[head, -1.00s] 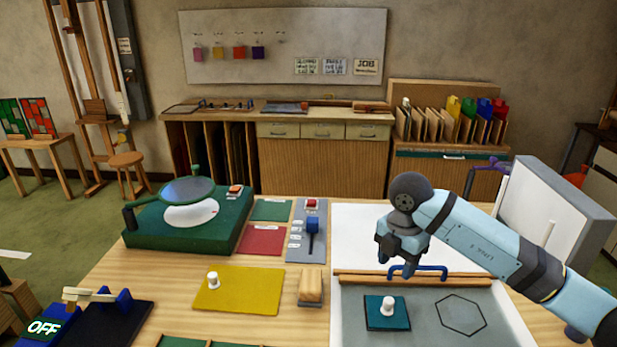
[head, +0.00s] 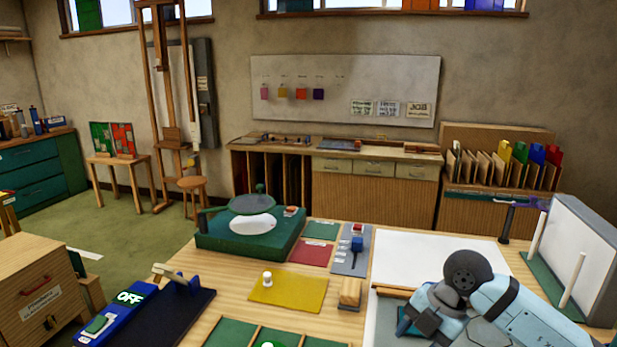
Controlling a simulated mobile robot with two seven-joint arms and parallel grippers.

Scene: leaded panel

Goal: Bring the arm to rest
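My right arm comes in from the lower right of the head view, light blue with dark joints. Its gripper (head: 425,322) is low over the grey work area at the front right of the table. The wrist hides the fingers, so whether they are open or shut does not show. A teal square (head: 403,325) is partly hidden behind the wrist. My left gripper and arm are not in the picture.
The wooden table holds a yellow sheet (head: 300,293) with a white knob, a wooden block (head: 350,292), a red sheet (head: 311,252) and a green grinder-like station (head: 215,243). A white upright panel (head: 580,250) stands at the right. Green floor (head: 120,225) is free at the left.

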